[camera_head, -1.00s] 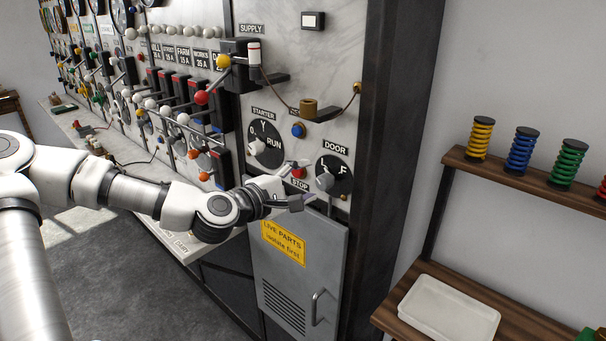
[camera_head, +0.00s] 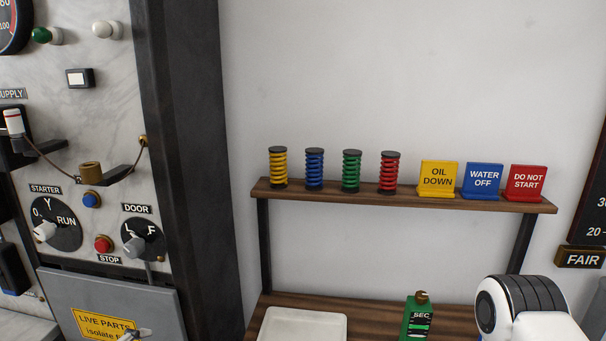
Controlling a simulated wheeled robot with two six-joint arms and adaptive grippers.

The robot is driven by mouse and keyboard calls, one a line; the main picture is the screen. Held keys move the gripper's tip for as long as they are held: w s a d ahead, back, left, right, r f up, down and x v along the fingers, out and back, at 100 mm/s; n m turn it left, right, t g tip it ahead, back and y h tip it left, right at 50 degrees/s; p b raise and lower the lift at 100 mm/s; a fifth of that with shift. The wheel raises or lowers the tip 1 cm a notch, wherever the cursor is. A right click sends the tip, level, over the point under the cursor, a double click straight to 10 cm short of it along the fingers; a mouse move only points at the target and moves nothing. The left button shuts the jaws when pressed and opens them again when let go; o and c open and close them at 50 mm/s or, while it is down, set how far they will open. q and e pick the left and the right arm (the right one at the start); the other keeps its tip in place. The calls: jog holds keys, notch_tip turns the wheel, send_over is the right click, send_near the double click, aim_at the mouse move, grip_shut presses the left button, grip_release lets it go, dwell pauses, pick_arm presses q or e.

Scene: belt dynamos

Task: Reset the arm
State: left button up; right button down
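A small grey and white tip (camera_head: 132,335), probably of my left gripper, shows at the bottom edge in front of the yellow LIVE PARTS sign (camera_head: 98,325). The rest of that arm is out of frame, and I cannot tell whether the gripper is open or shut. A white and black link of my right arm (camera_head: 522,308) shows at the bottom right; its gripper is out of view. On the panel are the starter knob (camera_head: 45,231), the blue button (camera_head: 91,200), the red stop button (camera_head: 103,243) and the door knob (camera_head: 134,246).
A wooden shelf (camera_head: 330,197) holds yellow, blue, green and red coils and three signs: OIL DOWN (camera_head: 438,178), WATER OFF (camera_head: 483,180) and DO NOT START (camera_head: 526,182). Below are a white tray (camera_head: 303,325) and a green SEC device (camera_head: 417,318). A dark post (camera_head: 190,150) edges the panel.

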pick_arm(q)
jog(key=s+d+f+m+g+b, duration=0.15)
jog(key=s+f, duration=0.25)
jog(key=f, duration=0.4)
jog(key=s+d+f+m+g, duration=0.2)
jog(key=s+d+f+g, duration=0.1)
jog(key=f, duration=0.4)
jog(key=s+d+f+m+g+b, duration=0.1)
jog(key=s+d+f+m+g, duration=0.1)
jog(key=s+f+m, duration=0.4)
jog(key=s+d+f+m+g+y, duration=0.1)
jog(key=s+d+f+m+g, duration=0.2)
jog(key=s+f+m, duration=0.4)
jog(key=s+g, duration=0.1)
jog(key=s, duration=0.4)
jog(key=shift+d+f+y+b, duration=0.15)
jog(key=shift+f+y+b, duration=0.15)
jog(key=shift+b, duration=0.1)
pick_arm(e)
notch_tip(320, 180, down, 4)
jog(key=shift+w+f, duration=0.1)
jog(key=shift+f, duration=0.05)
jog(key=shift+d, duration=0.1)
